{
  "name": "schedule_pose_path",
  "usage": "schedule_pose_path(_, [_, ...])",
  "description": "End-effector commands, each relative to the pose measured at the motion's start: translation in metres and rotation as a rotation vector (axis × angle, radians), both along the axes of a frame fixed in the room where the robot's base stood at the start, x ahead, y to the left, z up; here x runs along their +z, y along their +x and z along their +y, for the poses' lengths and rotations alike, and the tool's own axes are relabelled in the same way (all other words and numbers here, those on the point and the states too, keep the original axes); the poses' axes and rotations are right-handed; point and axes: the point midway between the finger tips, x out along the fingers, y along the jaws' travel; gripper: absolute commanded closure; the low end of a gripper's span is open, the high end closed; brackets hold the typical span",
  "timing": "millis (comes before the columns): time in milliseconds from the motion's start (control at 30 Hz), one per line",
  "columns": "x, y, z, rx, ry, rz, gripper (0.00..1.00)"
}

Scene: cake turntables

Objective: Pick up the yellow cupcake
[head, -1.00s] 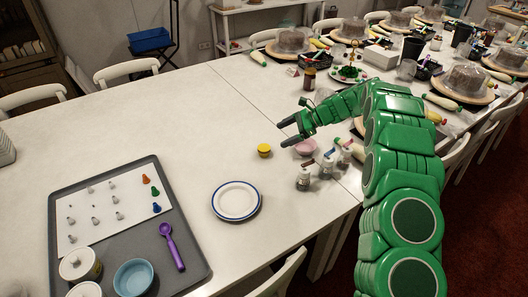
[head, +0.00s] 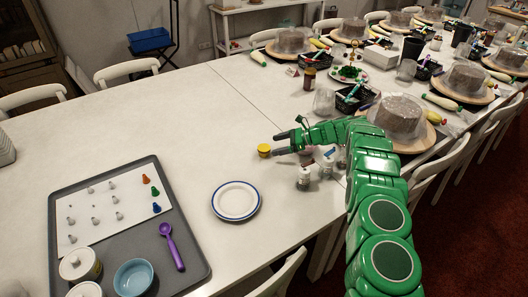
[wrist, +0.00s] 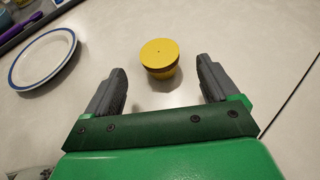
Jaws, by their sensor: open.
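The yellow cupcake (head: 264,150) stands upright on the white table, up and right of the blue-rimmed plate. It also shows in the wrist view (wrist: 160,57), a round yellow top over a narrower yellow base. My gripper (head: 279,143) is open and low over the table, just right of the cupcake in the head view. In the wrist view my gripper (wrist: 162,80) has its two dark fingers spread, with the cupcake in front of the gap, roughly centred. I see no contact between the fingers and the cupcake.
The white plate (head: 236,200) with a blue rim lies below and left of the cupcake. Small bottles (head: 304,178) stand just below my gripper. A grey tray (head: 197,262) holds piping tips, bowls and a purple scoop. The table left of the cupcake is clear.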

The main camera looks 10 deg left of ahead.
Motion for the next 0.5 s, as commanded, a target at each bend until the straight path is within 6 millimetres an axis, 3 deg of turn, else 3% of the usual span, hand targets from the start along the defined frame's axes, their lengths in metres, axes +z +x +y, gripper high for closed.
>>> schedule_pose_path(500, [-0.018,-0.007,0.041,0.002,0.000,0.000,0.12])
